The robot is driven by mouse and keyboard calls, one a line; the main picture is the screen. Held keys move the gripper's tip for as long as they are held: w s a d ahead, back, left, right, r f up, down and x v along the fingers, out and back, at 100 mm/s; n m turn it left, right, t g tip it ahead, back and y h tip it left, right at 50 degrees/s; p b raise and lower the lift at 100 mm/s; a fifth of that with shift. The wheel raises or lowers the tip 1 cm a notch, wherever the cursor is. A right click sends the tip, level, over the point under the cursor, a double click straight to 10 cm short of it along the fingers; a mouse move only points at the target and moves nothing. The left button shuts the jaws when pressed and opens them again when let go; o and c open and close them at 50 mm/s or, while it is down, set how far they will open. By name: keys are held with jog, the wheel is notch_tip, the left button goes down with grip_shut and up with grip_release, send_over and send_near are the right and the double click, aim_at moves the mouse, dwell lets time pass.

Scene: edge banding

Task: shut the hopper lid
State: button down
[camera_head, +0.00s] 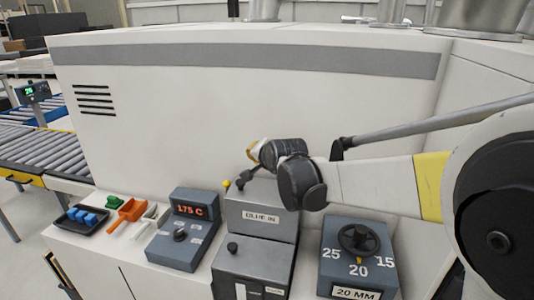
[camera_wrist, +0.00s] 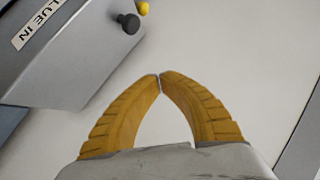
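The grey hopper (camera_head: 275,229) labelled GLUE IN stands on the machine's front ledge. A dark knob (camera_head: 240,184) and a small yellow ball (camera_head: 227,184) show at its upper left. The labelled grey part (camera_wrist: 75,75), the dark knob (camera_wrist: 128,22) and the yellow ball (camera_wrist: 143,8) also show in the wrist view. I cannot tell the lid's exact angle. My gripper (camera_head: 252,148) is above and behind the hopper, before the white panel. In the wrist view its yellow fingertips (camera_wrist: 160,76) meet with nothing between them, apart from the knob.
A control box reading 175 C (camera_head: 180,240) stands left of the hopper, and a 20 MM dial box (camera_head: 357,262) stands right. An orange scoop (camera_head: 128,212) and a black tray (camera_head: 75,222) of blue pieces lie further left. The white machine wall (camera_head: 200,120) rises behind.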

aim_at(245, 192)
jog(key=a+f+h, duration=0.1)
jog(key=f, duration=0.1)
jog(key=w+a+f+n+g+h+b, duration=0.1)
jog(key=f, duration=0.1)
jog(key=a+f+n+b, duration=0.1)
jog(key=a+f, duration=0.1)
jog(key=shift+w+f+g+h, duration=0.2)
jog(key=shift+f+g+h, duration=0.1)
jog(key=shift+h, duration=0.1)
jog(key=shift+w+a+f+b, duration=0.15)
jog(key=shift+f+b, duration=0.1)
jog(key=shift+f, duration=0.2)
jog(key=shift+s+a+f+b, duration=0.1)
jog(key=shift+a+f+b, duration=0.1)
jog(key=shift+f, duration=0.2)
jog(key=shift+d, duration=0.1)
